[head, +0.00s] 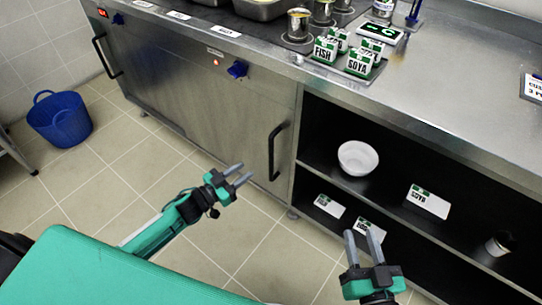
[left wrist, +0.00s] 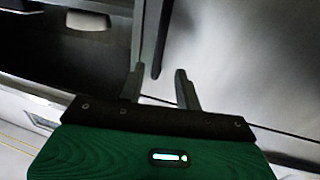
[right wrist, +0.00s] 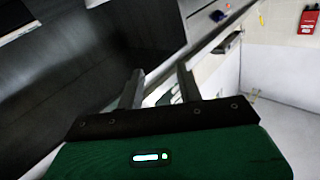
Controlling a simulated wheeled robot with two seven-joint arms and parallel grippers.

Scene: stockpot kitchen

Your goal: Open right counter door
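The right counter door (head: 235,118) is a steel panel under the counter and looks shut. Its dark vertical bar handle (head: 274,150) is near its right edge. My left gripper (head: 243,173) is open and empty, just left of the handle's lower part and apart from it in the head view. In the left wrist view the handle (left wrist: 162,40) shows beyond the space between the two fingers. My right gripper (head: 362,238) is open and empty in front of the open shelves, lower right.
A second handle (head: 106,56) is at the counter's far left. A blue basket (head: 60,119) stands on the floor. Floor before the door is clear.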

